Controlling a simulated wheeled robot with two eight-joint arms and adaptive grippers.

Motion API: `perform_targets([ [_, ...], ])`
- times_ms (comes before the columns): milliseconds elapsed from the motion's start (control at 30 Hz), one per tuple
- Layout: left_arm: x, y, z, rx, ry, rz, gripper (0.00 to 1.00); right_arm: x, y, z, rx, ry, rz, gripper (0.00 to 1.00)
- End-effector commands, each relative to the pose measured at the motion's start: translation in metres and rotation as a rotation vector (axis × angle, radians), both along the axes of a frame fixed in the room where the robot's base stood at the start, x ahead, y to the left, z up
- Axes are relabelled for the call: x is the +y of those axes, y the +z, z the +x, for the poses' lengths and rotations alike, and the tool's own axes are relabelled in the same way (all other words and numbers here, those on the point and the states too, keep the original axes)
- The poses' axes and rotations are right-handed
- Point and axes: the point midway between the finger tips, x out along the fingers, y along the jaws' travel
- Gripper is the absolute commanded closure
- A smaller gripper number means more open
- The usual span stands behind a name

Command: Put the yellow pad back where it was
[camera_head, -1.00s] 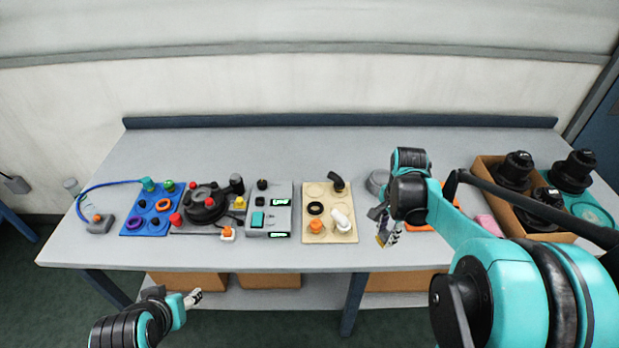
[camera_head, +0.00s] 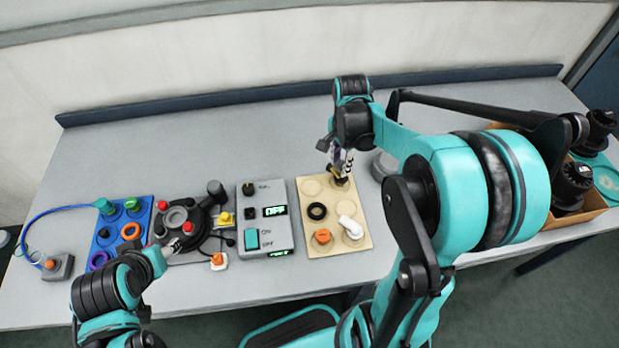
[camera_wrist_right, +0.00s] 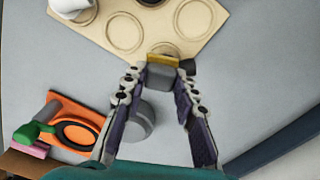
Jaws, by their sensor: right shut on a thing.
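My right gripper (camera_head: 343,160) reaches over the far right part of the tan board (camera_head: 372,240). In the right wrist view (camera_wrist_right: 160,80) its fingers are shut on the yellow pad (camera_wrist_right: 163,60), a small block with a yellow edge and a grey body. The pad is at the board's edge in that view; I cannot tell whether it touches.
The board carries a black ring (camera_head: 317,211), an orange cap (camera_head: 323,236) and a white fitting (camera_head: 350,227). A grey switch box (camera_head: 265,210) stands to its left. In the wrist view, a grey round part (camera_wrist_right: 140,122) and an orange piece (camera_wrist_right: 75,130) lie near.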

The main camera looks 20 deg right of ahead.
Motion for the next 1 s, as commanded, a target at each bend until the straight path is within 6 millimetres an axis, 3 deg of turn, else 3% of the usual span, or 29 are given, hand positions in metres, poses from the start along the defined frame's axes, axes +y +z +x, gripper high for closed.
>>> perform_targets([
  [100,0.0,-0.014,0.0,0.0,0.0,0.0,0.48,0.028,-0.022,0.015,0.0,0.007,0.0,1.0],
  [333,0.0,-0.025,0.0,0.0,0.0,0.0,0.48,0.063,-0.045,0.035,0.0,0.003,0.0,1.0],
  [533,0.0,-0.029,0.0,0.0,0.0,0.0,0.48,0.07,-0.054,0.038,0.0,0.0,0.0,1.0],
  [800,0.0,-0.046,0.0,0.0,0.0,0.0,0.48,0.07,-0.09,0.038,0.0,0.0,0.0,1.0],
  [1000,0.0,-0.044,0.0,0.0,0.0,0.0,0.48,0.07,-0.088,0.038,0.0,0.0,0.0,1.0],
])
